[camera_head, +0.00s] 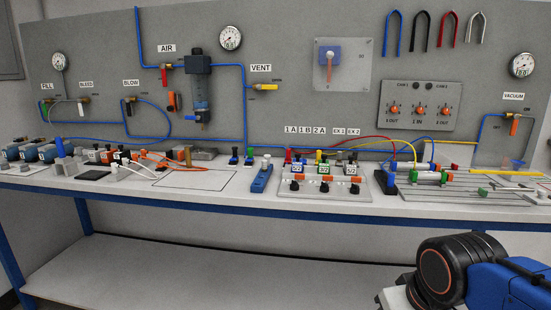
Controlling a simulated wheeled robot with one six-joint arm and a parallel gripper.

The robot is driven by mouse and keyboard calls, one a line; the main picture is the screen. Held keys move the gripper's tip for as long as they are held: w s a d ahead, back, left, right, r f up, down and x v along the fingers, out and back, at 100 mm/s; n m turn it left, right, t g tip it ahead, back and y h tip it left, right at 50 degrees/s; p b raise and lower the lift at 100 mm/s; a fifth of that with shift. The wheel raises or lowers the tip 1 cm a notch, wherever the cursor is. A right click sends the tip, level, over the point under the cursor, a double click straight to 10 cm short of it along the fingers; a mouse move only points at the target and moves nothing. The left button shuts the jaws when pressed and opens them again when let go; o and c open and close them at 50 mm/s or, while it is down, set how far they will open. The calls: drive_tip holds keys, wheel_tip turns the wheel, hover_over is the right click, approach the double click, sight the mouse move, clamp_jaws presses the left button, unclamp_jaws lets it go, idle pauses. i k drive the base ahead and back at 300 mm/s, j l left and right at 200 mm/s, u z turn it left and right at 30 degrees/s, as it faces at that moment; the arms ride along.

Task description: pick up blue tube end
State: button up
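Several blue tubes are in view, and I cannot tell which one holds the named blue tube end. A short U-shaped blue tube (392,14) hangs on the back panel at the upper right, both its ends pointing down. Long blue tubing (242,105) runs down the panel and along its foot. A thin blue tube (160,104) loops from the BLOW valve towards the left of the bench. Another blue tube (432,152) arches over the fittings at the right. My arm shows at the lower right, in front of the bench. My gripper's fingertips are not in view.
The grey bench (225,198) carries valve blocks (322,182), a cylinder assembly (430,178) and several small fittings. Black, red and white U-tubes (447,30) hang beside the blue one. Gauges and valves cover the panel. The lower shelf (190,275) is bare.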

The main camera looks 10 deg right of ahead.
sight(391, 176)
drive_tip(key=i+l+u, duration=0.15)
drive_tip(key=l, duration=0.3)
drive_tip(key=i+l+u, duration=0.15)
drive_tip(key=l, duration=0.3)
drive_tip(key=l+u, duration=0.15)
drive_tip(key=l, duration=0.35)
